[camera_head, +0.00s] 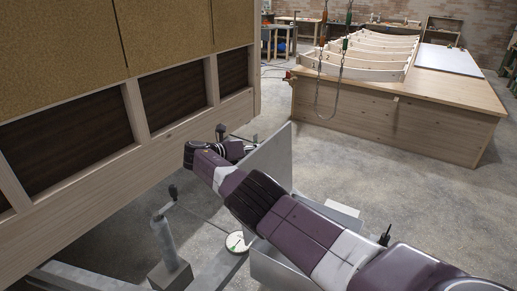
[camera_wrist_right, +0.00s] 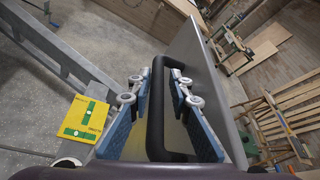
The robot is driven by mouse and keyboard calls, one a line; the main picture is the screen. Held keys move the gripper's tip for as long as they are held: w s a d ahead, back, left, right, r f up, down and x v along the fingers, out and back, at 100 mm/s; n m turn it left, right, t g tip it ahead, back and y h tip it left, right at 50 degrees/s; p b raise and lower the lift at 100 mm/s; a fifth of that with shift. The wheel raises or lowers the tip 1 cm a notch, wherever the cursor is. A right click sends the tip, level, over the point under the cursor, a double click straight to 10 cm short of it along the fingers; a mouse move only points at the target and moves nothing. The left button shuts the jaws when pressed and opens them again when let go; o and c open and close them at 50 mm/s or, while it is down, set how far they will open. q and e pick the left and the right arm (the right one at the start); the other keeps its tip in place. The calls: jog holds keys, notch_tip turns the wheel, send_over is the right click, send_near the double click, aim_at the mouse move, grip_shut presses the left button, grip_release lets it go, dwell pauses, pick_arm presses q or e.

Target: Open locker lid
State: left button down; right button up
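The locker lid (camera_head: 277,155) is a flat grey panel. It stands raised and tilted steeply beside my right arm in the head view, and its grey plate also shows in the right wrist view (camera_wrist_right: 200,70). Its black bar handle (camera_wrist_right: 155,110) lies between the blue-padded fingers of my right gripper (camera_wrist_right: 158,80), which are closed in around it. In the head view my right gripper (camera_head: 232,149) is dark, at the lid's upper left side, partly hidden by my wrist. My arm hides much of the locker below the lid. My left gripper is out of view.
The trailer wall (camera_head: 170,120) runs along the left. A jockey-wheel post with crank (camera_head: 167,235) stands in front of it. A yellow level block (camera_wrist_right: 84,119) shows in the wrist view. A wooden workbench (camera_head: 400,125) and hanging chains are behind; open floor lies between.

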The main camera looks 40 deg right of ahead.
jog(key=shift+v, duration=0.85)
jog(key=v, duration=1)
jog(key=shift+a+r, duration=0.15)
jog(key=shift+a, duration=0.05)
jog(key=w+p+v, duration=0.1)
jog(key=p+v, duration=0.1)
jog(key=v, duration=0.6)
jog(key=shift+s+a+p, duration=0.2)
jog(key=shift+a+p, duration=0.15)
jog(key=shift+a, duration=0.2)
